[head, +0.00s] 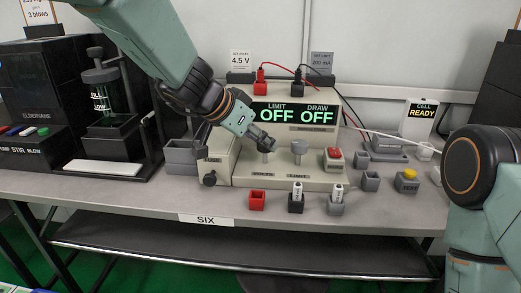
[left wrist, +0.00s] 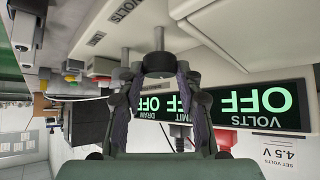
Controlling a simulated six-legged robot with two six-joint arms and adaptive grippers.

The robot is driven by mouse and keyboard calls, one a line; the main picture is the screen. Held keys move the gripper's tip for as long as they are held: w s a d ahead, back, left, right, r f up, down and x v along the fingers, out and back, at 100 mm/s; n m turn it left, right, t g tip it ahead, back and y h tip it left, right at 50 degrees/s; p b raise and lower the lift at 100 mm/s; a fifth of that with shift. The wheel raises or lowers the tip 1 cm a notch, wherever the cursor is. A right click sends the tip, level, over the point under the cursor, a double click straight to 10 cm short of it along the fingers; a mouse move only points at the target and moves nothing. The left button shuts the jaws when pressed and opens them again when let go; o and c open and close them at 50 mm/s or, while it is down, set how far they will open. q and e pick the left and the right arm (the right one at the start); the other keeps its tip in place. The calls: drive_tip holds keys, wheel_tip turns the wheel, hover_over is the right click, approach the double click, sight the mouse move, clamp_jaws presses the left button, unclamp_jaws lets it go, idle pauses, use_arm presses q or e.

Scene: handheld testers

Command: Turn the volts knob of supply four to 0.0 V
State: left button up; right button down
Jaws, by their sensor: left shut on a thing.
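The supply (head: 240,173) is a beige bench box with a sloping front; its small name plate is too small to read surely. Its display (head: 300,113) shows OFF under LIMIT and DRAW. In the left wrist view the upside-down display (left wrist: 262,105) also shows OFF for VOLTS. My left gripper (head: 264,142) reaches down to the volts knob, left of the grey limit knob (head: 299,147). In the left wrist view my left gripper (left wrist: 160,76) is shut on the dark round end of the volts knob (left wrist: 159,62). My right gripper is out of view.
A red-topped button box (head: 333,158) stands right of the limit knob. Small cups (head: 257,200), some holding batteries, line the bench front. A 4.5 V card (head: 240,60) and red and black leads (head: 280,67) are behind the supply. My right arm fills the right edge.

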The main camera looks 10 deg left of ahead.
use_arm(q)
drive_tip(key=shift+s+f+n+b, duration=0.15)
drive_tip(key=shift+f+n+b, duration=0.15)
drive_tip(key=shift+n+b, duration=0.15)
drive_tip(key=shift+y, duration=0.3)
drive_tip(key=o, duration=1.2)
drive_tip(key=shift+r, duration=0.15)
drive_tip(key=shift+c, duration=0.2)
drive_tip(key=shift+r, duration=0.1)
drive_tip(key=shift+a+r, duration=0.1)
drive_tip(key=shift+r, duration=0.05)
drive_tip(key=v, duration=1.1)
drive_tip(key=shift+s+a, duration=0.15)
drive_tip(key=shift+s, duration=0.2)
